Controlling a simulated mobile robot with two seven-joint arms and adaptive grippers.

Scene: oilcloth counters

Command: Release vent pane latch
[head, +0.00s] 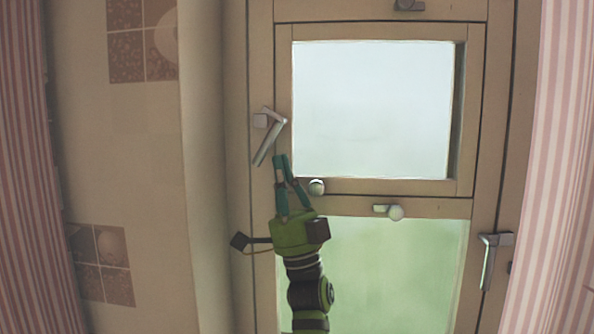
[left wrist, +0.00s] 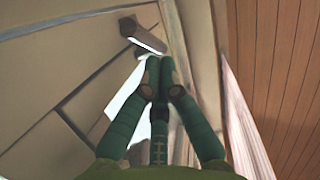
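The vent pane (head: 372,110) is the upper framed pane of the window and looks closed in its frame. A silver lever handle (head: 269,138) sits on the frame left of it, slanting down to the left. A round knob (head: 317,187) is at the pane's lower left. A small latch with a round knob (head: 390,211) is on the crossbar below. My left gripper (head: 281,157) points up with its fingertips together, just below and right of the lever's lower end. In the left wrist view its fingertips (left wrist: 160,60) meet near a grey-brown bar (left wrist: 140,34); I cannot tell whether they touch it.
Another lever handle (head: 488,258) is on the right frame, and a fitting (head: 408,5) is at the top. Striped curtains hang at the left (head: 22,150) and right (head: 563,150). A tiled wall (head: 125,170) lies left of the window.

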